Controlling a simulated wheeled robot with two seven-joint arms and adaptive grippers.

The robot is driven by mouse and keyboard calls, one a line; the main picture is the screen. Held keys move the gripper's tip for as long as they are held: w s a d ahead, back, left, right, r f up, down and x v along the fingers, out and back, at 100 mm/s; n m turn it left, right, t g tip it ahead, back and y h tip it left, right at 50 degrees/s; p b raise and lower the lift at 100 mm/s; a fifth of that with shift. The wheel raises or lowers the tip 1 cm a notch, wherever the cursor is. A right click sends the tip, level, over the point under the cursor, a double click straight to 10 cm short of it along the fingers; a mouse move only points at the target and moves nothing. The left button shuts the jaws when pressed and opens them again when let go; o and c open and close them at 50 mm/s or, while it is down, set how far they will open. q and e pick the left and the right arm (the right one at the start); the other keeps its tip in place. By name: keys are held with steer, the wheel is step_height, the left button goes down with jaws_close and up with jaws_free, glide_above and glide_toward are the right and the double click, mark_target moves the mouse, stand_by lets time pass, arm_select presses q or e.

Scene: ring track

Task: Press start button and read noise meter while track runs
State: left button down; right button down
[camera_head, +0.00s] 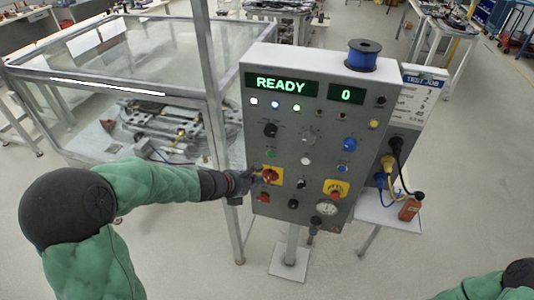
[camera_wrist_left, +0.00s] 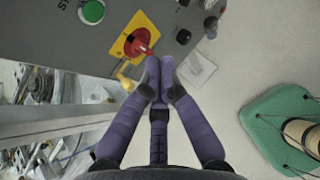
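The grey control panel (camera_head: 317,130) shows READY and 0 on green displays. A green button (camera_head: 270,153) sits on its left, above a red rotary switch on a yellow plate (camera_head: 270,176). The green button (camera_wrist_left: 92,11) and red switch (camera_wrist_left: 138,42) also show in the left wrist view; the lettering beside the button is cut off. My left gripper (camera_head: 252,180) is at the switch, its fingertips close together and empty just short of it. An orange handheld device (camera_head: 409,208), possibly the noise meter, stands at right; its reading is not legible. My right gripper is out of view.
A glass-walled enclosure (camera_head: 110,75) with a metal frame holds the track machinery at left. A blue spool (camera_head: 363,55) sits on the panel. A small white side table (camera_head: 378,210) and cables are at right.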

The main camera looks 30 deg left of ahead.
mark_target(271, 154)
arm_select(q)
steer(key=shift+w, duration=0.15)
steer(key=shift+w+a+p, duration=0.35)
steer(key=shift+w, duration=1.05)
steer(key=shift+w+a+p, duration=0.3)
steer(key=shift+w, duration=1.05)
steer(key=shift+w+a+p, duration=0.35)
steer(key=shift+w, duration=1.05)
steer(key=shift+w, duration=0.2)
steer(key=shift+w+a, duration=0.1)
steer(key=shift+w, duration=0.1)
